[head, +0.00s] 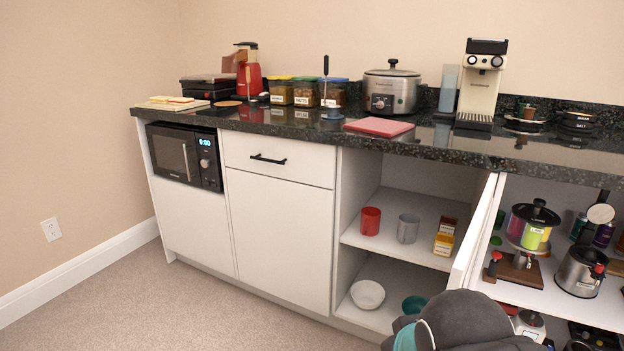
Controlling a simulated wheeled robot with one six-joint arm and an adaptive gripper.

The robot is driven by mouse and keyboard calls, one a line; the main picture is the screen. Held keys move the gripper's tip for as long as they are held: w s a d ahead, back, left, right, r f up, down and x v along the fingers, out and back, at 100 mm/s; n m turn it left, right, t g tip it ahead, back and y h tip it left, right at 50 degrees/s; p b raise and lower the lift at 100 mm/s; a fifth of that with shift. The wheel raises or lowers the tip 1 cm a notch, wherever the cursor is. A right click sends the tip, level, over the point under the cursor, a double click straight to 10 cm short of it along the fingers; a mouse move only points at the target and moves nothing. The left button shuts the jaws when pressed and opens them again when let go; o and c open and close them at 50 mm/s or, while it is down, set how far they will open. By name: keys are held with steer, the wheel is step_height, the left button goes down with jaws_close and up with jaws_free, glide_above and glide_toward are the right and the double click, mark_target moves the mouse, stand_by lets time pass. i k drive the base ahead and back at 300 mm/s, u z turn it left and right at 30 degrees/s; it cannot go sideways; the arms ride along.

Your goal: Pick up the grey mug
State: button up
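The grey mug (408,228) stands upright on the upper shelf (385,248) of the open cabinet section under the counter. A red mug (370,221) stands to its left, a small gap apart. Small yellow-and-brown boxes (444,240) stand to its right. The grey mug is not covered by anything in this view. A dark grey, rounded part of my arm with a teal cap shows at the bottom right, below and in front of the shelf. My gripper's fingers do not show.
A white bowl (367,295) and a teal bowl (414,304) sit on the lower shelf. An open white door (474,233) sticks out just right of the boxes. The black counter (300,127) overhangs the shelves. Carpet (190,310) is clear at the lower left.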

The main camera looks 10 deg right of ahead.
mark_target(408, 224)
steer(key=u, duration=1.4)
steer(key=i, duration=1.8)
steer(key=z, duration=2.6)
